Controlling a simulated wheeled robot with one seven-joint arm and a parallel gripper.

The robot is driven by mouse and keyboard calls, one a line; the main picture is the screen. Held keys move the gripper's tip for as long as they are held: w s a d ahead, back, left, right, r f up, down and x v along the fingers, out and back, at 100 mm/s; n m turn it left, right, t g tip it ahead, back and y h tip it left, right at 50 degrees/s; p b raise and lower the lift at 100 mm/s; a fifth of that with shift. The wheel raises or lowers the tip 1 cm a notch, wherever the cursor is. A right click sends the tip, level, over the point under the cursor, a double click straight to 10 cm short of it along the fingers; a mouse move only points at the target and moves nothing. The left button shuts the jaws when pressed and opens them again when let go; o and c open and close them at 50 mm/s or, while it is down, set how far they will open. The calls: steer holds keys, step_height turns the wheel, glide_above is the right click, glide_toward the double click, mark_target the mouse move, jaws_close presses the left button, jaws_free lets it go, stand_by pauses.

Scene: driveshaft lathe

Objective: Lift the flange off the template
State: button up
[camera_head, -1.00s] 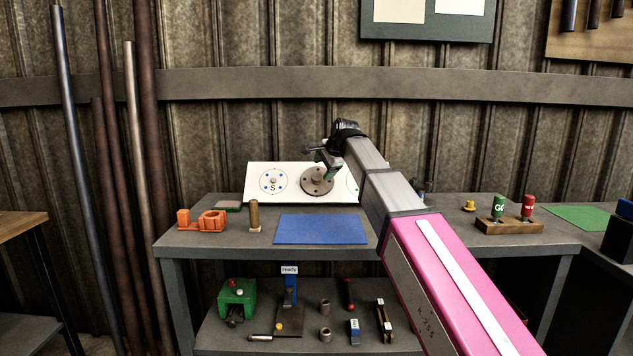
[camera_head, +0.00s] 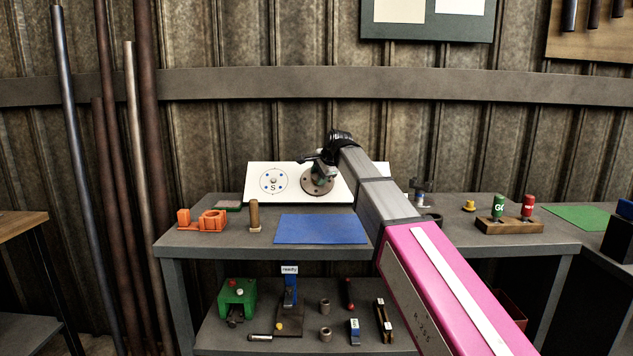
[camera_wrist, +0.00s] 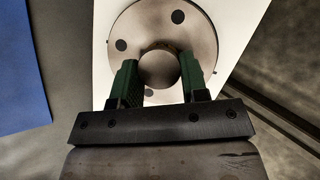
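The flange (camera_head: 312,187) is a round grey-brown metal disc with bolt holes and a raised round hub. It lies against the white tilted template (camera_head: 252,176), right of the template's ring marked S. In the wrist view the flange (camera_wrist: 190,25) is at the top, its hub (camera_wrist: 160,68) between my two green fingers. My gripper (camera_wrist: 158,78) is open, with one finger on each side of the hub. I cannot tell whether either finger touches it. In the head view my gripper (camera_head: 322,172) covers part of the flange.
A blue mat (camera_head: 320,229) lies in front of the template. An orange holder (camera_head: 212,221) and a brown peg (camera_head: 254,216) stand to the left. A wooden block (camera_head: 510,226) with green and red knobs stands at the right. The corrugated wall is close behind.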

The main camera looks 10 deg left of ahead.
jaws_close()
steer(key=shift+s+r, duration=0.35)
steer(key=shift+r, duration=0.05)
steer(key=shift+s+d+r, duration=0.25)
steer(key=shift+s+r, duration=0.6)
steer(key=shift+r, duration=0.05)
steer(key=shift+s+d+r, duration=0.25)
steer(key=shift+s+r, duration=0.6)
steer(key=shift+r, duration=0.05)
steer(key=s+r, duration=0.3)
steer(key=r, duration=0.2)
steer(key=shift+s+d+r, duration=0.2)
steer(key=shift+d+r, duration=0.05)
steer(key=shift+d, duration=0.15)
